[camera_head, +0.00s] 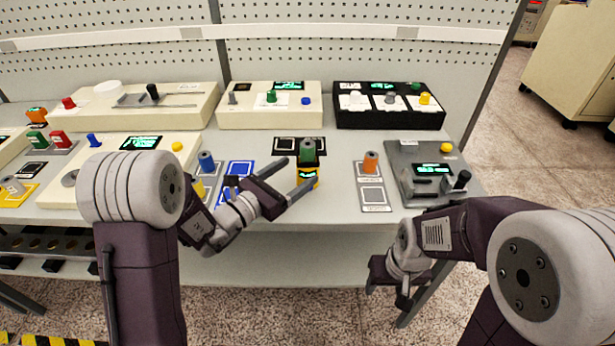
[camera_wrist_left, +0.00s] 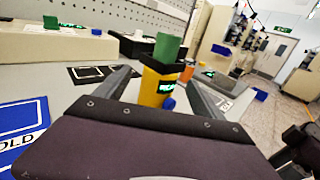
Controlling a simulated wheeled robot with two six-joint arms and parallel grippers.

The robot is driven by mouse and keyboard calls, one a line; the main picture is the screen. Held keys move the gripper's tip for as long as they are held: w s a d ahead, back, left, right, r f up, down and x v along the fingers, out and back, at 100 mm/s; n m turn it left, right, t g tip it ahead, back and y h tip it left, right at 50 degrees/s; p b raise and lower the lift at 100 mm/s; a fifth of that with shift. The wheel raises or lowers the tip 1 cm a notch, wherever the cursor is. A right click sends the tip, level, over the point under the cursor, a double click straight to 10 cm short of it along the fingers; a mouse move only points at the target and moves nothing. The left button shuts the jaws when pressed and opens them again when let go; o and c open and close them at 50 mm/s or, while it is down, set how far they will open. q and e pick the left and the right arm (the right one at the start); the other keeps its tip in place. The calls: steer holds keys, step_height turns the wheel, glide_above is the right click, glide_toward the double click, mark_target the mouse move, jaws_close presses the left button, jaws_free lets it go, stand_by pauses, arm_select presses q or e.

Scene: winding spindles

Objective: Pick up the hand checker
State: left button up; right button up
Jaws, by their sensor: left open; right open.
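The hand checker (camera_head: 308,178) is a small yellow device with a black collar, a lit green display and a green cylinder (camera_head: 307,151) on top. It stands on the table near the front edge, at the middle of the head view. In the left wrist view the checker (camera_wrist_left: 152,88) also shows a blue button. My left gripper (camera_head: 298,172) is open, with one finger on either side of the checker; I cannot tell whether they touch it. My right gripper (camera_head: 388,286) is open and empty, low in front of the table edge.
A blue-bordered mat (camera_head: 240,169) lies left of the checker, and a black-framed mat (camera_head: 285,144) lies behind it. An orange cylinder (camera_head: 370,162) stands to the right. A grey device (camera_head: 425,158) sits farther right. Cream and black boxes (camera_head: 388,117) line the back.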

arm_select(q)
step_height(320, 180, down, 2)
steer(key=shift+f, duration=0.15)
steer(key=shift+w+d+r, duration=0.3)
steer(key=shift+w+d, duration=0.05)
steer(key=x, duration=0.6)
steer(key=shift+w+d, duration=0.25)
jaws_close()
steer(key=shift+r, duration=0.1)
steer(key=shift+r, duration=0.1)
